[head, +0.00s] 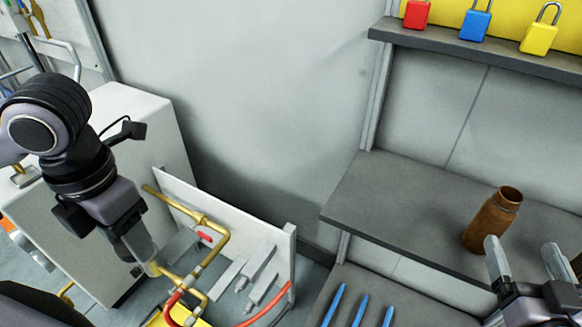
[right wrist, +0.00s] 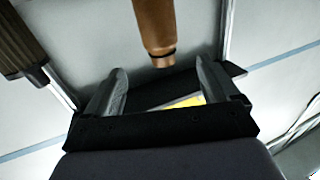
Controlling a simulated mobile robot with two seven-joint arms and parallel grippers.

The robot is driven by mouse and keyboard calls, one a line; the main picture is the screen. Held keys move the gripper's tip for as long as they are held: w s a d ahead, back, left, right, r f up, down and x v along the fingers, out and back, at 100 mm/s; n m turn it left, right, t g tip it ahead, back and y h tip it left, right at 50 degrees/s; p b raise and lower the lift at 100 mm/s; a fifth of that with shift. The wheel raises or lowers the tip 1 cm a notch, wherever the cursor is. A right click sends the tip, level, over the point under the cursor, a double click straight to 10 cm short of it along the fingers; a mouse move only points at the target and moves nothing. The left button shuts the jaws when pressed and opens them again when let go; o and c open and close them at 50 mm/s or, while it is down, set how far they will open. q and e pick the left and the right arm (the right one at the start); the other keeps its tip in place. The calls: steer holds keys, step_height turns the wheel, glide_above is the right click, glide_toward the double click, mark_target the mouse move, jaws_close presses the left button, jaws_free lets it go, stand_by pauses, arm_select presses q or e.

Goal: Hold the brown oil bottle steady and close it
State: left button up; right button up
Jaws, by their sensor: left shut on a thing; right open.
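The brown oil bottle (head: 488,224) stands on the grey shelf at the right, its mouth open and uncapped. Its neck end also shows at the top of the right wrist view (right wrist: 155,22). My right gripper (head: 522,250) is open and empty, just in front of the bottle and to its right; one fingertip overlaps the bottle's lower side in the picture. In the right wrist view the bottle appears beyond the two fingertips (right wrist: 161,72), not between them. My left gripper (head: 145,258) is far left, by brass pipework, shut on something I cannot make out. No cap is clearly visible.
The grey shelf (head: 390,190) is clear left of the bottle. Blue tools (head: 360,308) lie below it. Red (head: 416,14), blue (head: 475,24) and yellow (head: 538,38) padlocks sit on the upper ledge. Brass pipes (head: 218,238) and a white panel (head: 255,225) stand near my left gripper.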

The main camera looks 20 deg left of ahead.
mark_target(508, 219)
stand_by(0.3)
arm_select(q)
steer(key=shift+r, duration=0.1)
arm_select(e)
steer(key=w, duration=0.6)
steer(key=shift+w+a, duration=0.2)
steer(key=shift+w, duration=0.05)
steer(key=shift+w+f, duration=0.1)
steer(key=shift+w, duration=0.05)
steer(key=shift+w+a+f, duration=0.15)
steer(key=shift+w, duration=1.15)
steer(key=shift+w+a+f, duration=0.1)
steer(key=shift+w, duration=1.15)
